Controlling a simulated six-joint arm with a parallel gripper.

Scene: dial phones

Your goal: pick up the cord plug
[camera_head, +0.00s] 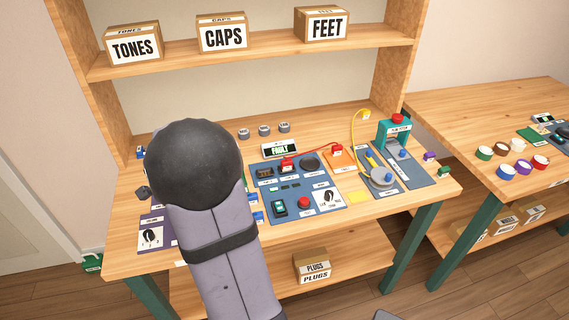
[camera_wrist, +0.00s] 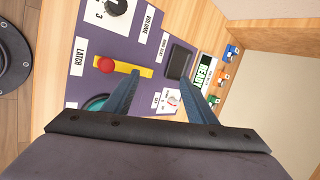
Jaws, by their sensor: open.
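A red cord (camera_head: 312,152) on the blue board joins a red plug-like block (camera_head: 288,164) at its left end to another red block (camera_head: 337,149) at its right end. I cannot tell which end is the cord plug. A yellow cord (camera_head: 353,128) arches up farther right. In the wrist view, my gripper (camera_wrist: 160,78) is open, with two blue fingers apart and nothing visibly held. It hangs over a purple panel (camera_wrist: 105,45) with a yellow bar (camera_wrist: 128,68) bearing a red knob. No red cord shows there. My arm hides the gripper in the head view.
A teal press-like stand (camera_head: 394,130) rises at the right of the bench. A shelf (camera_head: 250,52) with labelled boxes runs above the back. A display reading READY (camera_wrist: 205,72) and a dark block (camera_wrist: 179,61) are near the fingers. A second table (camera_head: 490,115) stands right.

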